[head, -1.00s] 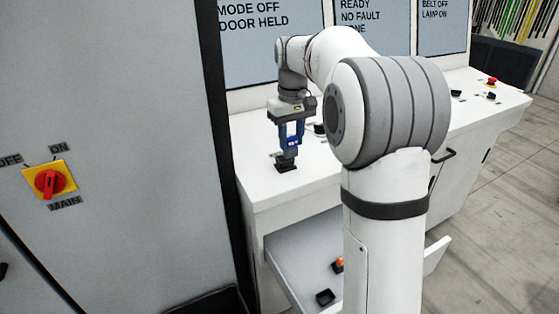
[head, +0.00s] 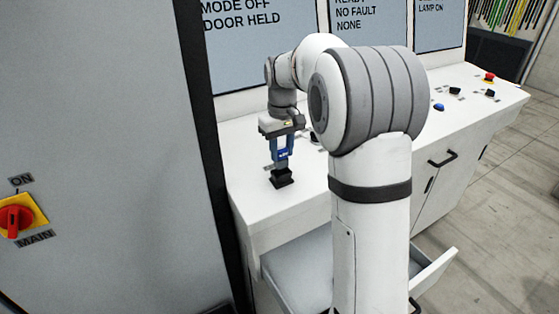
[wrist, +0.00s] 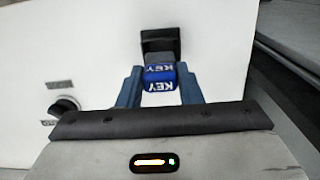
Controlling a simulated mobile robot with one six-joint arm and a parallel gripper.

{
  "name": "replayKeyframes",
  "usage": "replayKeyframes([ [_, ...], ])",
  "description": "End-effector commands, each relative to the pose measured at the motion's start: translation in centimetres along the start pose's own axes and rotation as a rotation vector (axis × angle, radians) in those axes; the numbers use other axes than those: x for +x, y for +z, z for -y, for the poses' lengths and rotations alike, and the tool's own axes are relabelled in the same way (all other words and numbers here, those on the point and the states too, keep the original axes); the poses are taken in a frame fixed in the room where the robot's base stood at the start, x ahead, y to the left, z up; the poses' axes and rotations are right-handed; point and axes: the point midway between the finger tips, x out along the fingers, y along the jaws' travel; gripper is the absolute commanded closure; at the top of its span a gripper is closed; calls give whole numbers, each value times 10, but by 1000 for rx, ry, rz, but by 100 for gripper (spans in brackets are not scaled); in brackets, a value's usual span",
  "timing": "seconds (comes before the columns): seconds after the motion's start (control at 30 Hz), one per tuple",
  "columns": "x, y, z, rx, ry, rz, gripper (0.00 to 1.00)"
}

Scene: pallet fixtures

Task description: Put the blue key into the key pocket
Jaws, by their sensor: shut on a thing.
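My gripper (head: 282,153) is shut on the blue key (wrist: 160,78), which is marked KEY and sits between the two blue fingers in the wrist view. In the head view the blue key (head: 283,156) is upright, directly above the black key pocket (head: 282,181) on the white console top. The pocket (wrist: 160,40) also shows just beyond the key in the wrist view. The key's lower end meets or overlaps the pocket's opening; I cannot tell how far it is inside.
A black knob (wrist: 64,106) stands left of my gripper in the wrist view. An open drawer (head: 300,275) juts out below the console (head: 245,200). A grey cabinet with a red and yellow main switch (head: 18,217) stands at left. More buttons (head: 489,77) are at far right.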

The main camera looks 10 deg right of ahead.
Motion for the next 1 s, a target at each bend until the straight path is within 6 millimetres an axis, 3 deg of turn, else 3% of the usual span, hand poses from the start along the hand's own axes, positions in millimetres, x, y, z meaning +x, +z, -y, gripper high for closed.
replayKeyframes([
  [0.3, 37, 0, 2, -4, 0, 1, 90],
  [0.53, 39, -1, 2, -5, 0, -1, 90],
  [0.57, 39, -1, 3, -5, 0, -1, 66],
  [0.6, 39, -1, 3, -5, 0, -1, 63],
  [0.8, 38, -1, 3, -6, 0, -1, 47],
  [1.0, 38, -1, 3, -6, 0, -1, 46],
])
